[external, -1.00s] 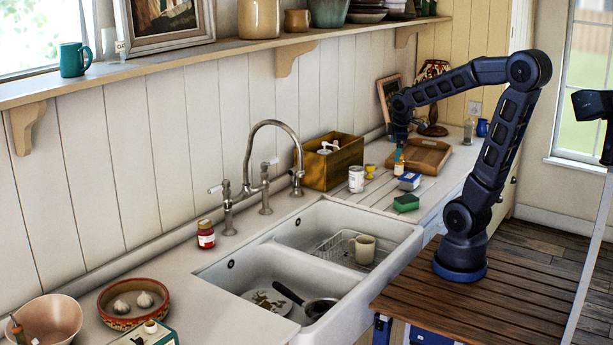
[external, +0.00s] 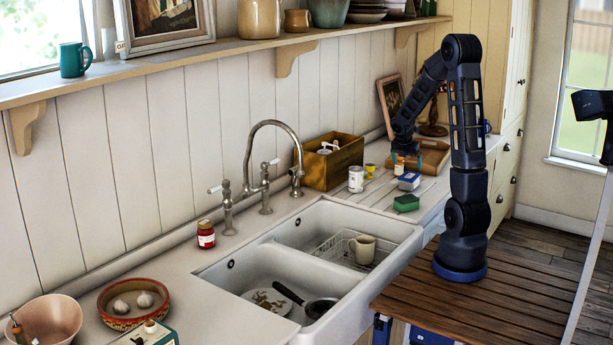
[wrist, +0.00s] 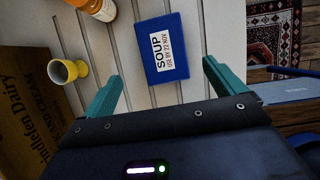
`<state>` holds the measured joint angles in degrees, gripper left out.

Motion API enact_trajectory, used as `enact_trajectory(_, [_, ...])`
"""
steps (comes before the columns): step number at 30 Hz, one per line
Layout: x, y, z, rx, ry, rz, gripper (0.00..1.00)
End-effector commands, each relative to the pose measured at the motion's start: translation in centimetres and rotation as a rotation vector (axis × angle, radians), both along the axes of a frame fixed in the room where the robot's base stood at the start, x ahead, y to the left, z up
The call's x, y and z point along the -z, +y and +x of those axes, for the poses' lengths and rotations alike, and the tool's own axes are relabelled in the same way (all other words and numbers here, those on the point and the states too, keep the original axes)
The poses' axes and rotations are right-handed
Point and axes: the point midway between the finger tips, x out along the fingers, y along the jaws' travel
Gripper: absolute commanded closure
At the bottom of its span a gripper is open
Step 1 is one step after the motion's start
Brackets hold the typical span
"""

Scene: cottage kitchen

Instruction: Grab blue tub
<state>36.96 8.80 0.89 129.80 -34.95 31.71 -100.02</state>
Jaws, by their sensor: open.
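The blue tub (wrist: 168,72) shows from above in the wrist view, with a blue lid and a white label reading "SOUP". In the external view it is the small blue and white tub (external: 409,181) on the ribbed drainboard right of the sink. My gripper (wrist: 162,77) is open, with teal fingers spread on either side of the tub in the picture. The tub lies ahead of and between the fingertips, and nothing is held. In the external view my gripper is above and behind the tub, partly dark against the arm.
An orange bottle (wrist: 98,6) stands near the tub, and a yellow egg cup (wrist: 68,70) is to the left. A wooden crate (external: 333,165), a white can (external: 356,179) and a green sponge (external: 406,203) are close by. A sink (external: 390,238) lies to the left.

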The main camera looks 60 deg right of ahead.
Motion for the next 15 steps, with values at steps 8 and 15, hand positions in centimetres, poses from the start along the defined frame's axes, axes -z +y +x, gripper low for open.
enact_trajectory(8, [3.2,-1.3,0.0,-0.004,0.005,0.002,0.05])
enact_trajectory(15, [5.0,-2.1,0.0,-0.001,0.003,0.001,0.05])
